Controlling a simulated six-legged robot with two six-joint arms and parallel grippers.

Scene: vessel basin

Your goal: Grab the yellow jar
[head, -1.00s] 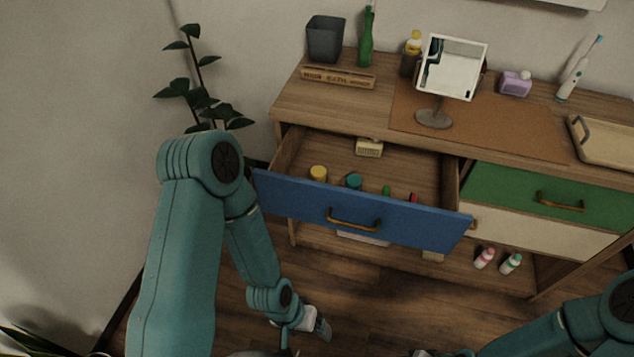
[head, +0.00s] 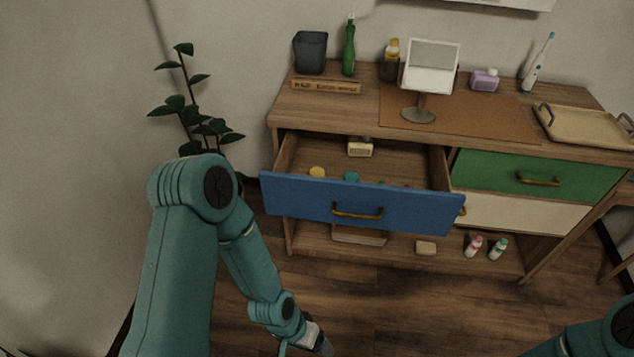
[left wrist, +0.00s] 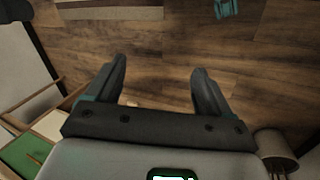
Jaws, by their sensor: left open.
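The yellow jar (head: 317,172) stands in the open blue-fronted drawer (head: 360,204), near its left end. Only its yellow top shows; the drawer front hides the rest. My left gripper (head: 320,345) is low at the bottom of the head view, in front of and below the drawer, well apart from the jar. In the left wrist view its two fingers (left wrist: 158,88) are spread with only wooden floor between them. My right arm shows at the lower right of the head view, but its gripper is out of frame.
A teal-topped jar (head: 351,177) stands right of the yellow one, and a small cream box (head: 360,148) lies at the drawer's back. A plant (head: 195,110) stands left of the dresser. The cluttered dresser top (head: 350,112) overhangs behind. Floor in front is clear.

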